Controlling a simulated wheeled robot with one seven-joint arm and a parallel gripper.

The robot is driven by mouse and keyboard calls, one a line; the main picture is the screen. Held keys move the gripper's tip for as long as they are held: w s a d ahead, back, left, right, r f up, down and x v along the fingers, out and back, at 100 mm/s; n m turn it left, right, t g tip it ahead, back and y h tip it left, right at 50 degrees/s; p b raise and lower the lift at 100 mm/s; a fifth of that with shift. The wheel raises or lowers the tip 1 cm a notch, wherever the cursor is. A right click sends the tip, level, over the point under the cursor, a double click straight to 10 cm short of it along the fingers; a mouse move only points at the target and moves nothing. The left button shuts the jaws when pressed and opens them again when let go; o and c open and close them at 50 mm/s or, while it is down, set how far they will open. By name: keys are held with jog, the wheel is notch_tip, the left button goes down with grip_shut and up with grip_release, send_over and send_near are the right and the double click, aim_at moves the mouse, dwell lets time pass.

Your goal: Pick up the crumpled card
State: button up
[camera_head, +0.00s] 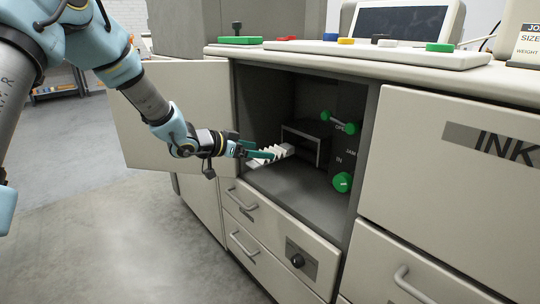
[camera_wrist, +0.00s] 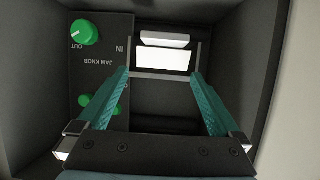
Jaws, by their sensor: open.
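The crumpled card (camera_head: 272,153) is white and folded in zigzag pleats. In the head view it is at the mouth of the open compartment, right at my fingertips. In the wrist view the card (camera_wrist: 163,61) shows as two bright white faces beyond the fingertips, roughly centred between them. My gripper (camera_head: 252,150) has teal fingers and reaches in from the left. In the wrist view my gripper (camera_wrist: 161,76) has its fingers spread wide, with nothing clearly held between them. I cannot tell whether a finger touches the card.
A dark box-like frame (camera_head: 304,145) stands inside the compartment behind the card. Green knobs (camera_head: 342,182) sit on the right inner wall; a green jam knob (camera_wrist: 84,32) shows in the wrist view. The cabinet door (camera_head: 150,128) hangs open at left. Drawers (camera_head: 262,228) lie below.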

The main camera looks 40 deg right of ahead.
jog(key=x, duration=0.4)
jog(key=shift+f, duration=0.15)
jog(key=shift+c, duration=0.2)
jog(key=c, duration=1.2)
